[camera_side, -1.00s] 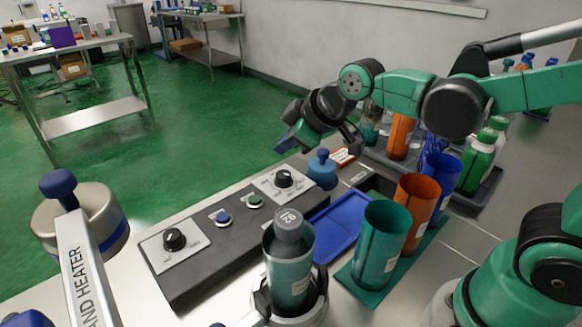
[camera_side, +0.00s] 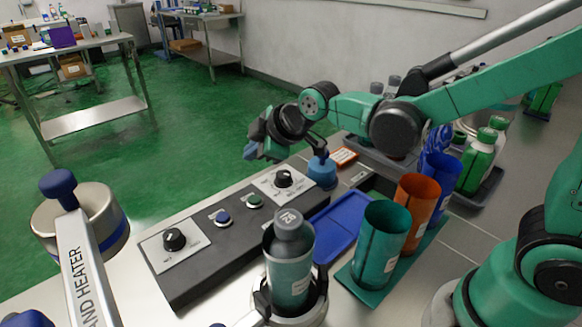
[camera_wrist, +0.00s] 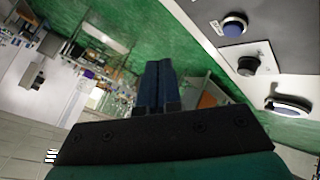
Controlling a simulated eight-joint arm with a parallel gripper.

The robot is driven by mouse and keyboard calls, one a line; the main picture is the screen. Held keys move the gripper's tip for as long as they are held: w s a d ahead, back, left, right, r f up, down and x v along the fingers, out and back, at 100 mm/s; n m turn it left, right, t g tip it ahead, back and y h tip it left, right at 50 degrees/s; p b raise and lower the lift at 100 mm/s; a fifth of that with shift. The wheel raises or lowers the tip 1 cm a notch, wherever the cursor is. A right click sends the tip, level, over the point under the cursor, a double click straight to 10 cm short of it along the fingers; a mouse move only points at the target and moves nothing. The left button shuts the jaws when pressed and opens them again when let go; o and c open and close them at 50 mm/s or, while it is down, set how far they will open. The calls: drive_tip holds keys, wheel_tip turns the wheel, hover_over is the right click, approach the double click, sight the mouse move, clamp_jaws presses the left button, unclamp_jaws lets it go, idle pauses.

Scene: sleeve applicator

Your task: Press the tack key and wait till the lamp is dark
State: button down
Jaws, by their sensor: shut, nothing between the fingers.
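The dark control panel (camera_side: 190,272) carries a blue round button (camera_side: 222,217) and a green round button (camera_side: 254,201). Their labels are too small to read, so I cannot tell which is the tack key. No lit lamp can be made out. My gripper (camera_side: 250,150) is in the air beyond the panel's far end, apart from both buttons. In the wrist view its blue fingers (camera_wrist: 157,85) are together and empty. A blue button (camera_wrist: 234,25) shows there at the upper right. A grey-capped bottle (camera_side: 290,225) stands upright in a holder with a teal sleeve (camera_side: 289,280) around it.
Black knobs (camera_side: 174,239) and (camera_side: 283,179) flank the buttons. A blue stamp-like object (camera_side: 322,170) stands near my gripper. A blue tray (camera_side: 338,225) and open teal (camera_side: 380,245) and orange (camera_side: 416,210) cups are right of the panel. The band heater (camera_side: 78,270) is at left.

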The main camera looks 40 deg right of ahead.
sight(259, 199)
drive_tip(key=shift+f, duration=3.6)
drive_tip(key=shift+f, duration=0.1)
drive_tip(key=shift+f, duration=0.3)
drive_tip(key=shift+f, duration=0.4)
drive_tip(key=shift+r, duration=0.8)
drive_tip(key=shift+r, duration=0.1)
drive_tip(key=shift+r, duration=2.45)
